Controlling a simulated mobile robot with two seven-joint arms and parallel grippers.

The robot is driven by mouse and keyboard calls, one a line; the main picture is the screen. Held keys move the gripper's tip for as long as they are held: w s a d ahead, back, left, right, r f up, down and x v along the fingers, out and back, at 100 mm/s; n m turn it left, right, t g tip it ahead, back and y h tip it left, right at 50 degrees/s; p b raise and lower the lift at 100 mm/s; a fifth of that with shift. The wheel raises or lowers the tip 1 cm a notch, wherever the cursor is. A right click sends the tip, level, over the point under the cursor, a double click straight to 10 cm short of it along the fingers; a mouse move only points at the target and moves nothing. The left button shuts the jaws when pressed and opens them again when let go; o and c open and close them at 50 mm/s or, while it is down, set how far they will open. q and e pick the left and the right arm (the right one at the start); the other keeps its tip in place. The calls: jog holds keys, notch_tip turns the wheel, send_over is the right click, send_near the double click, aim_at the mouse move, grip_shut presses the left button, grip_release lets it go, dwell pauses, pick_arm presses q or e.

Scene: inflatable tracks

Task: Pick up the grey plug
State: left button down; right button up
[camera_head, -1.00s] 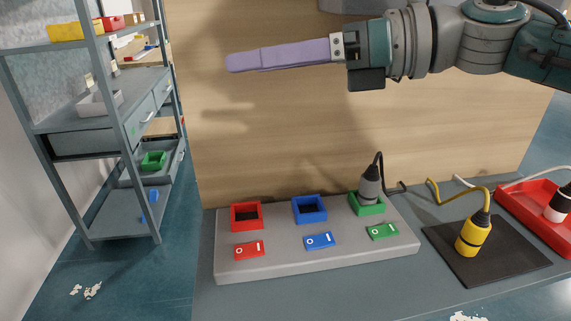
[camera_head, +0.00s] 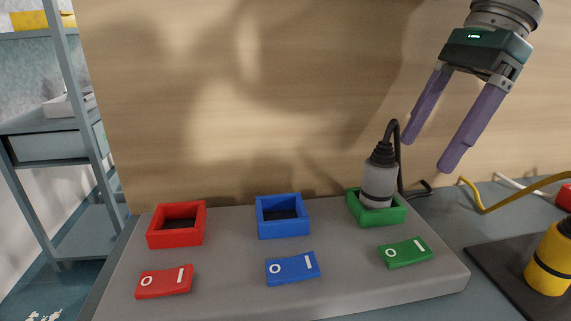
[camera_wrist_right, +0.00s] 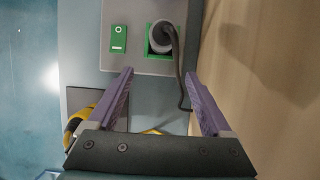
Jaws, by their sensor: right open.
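The grey plug (camera_head: 379,180) stands upright in the green socket (camera_head: 389,212) at the right of the grey panel. Its black cable rises from its top and bends down behind it. My right gripper (camera_head: 428,155) is open and empty, above and to the right of the plug, with its purple fingers pointing down and left. In the right wrist view the plug (camera_wrist_right: 160,42) shows beyond the fingertips, and my right gripper (camera_wrist_right: 160,82) has its fingers wide apart. The plug is apart from both fingers. My left gripper is not in view.
The panel (camera_head: 230,280) also bears an empty red socket (camera_head: 176,238), an empty blue socket (camera_head: 283,230) and red, blue and green switches. A yellow plug (camera_head: 550,262) stands on a dark mat at the right. A wooden wall (camera_head: 240,90) rises behind the panel.

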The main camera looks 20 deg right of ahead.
aim_at(380, 173)
jog(key=a, duration=0.2)
jog(key=w+a, duration=0.1)
jog(key=shift+a+p, duration=0.3)
jog(key=shift+a, duration=0.05)
jog(key=x, duration=0.5)
jog(key=shift+a, duration=0.3)
jog(key=shift+c, duration=0.4)
grip_shut()
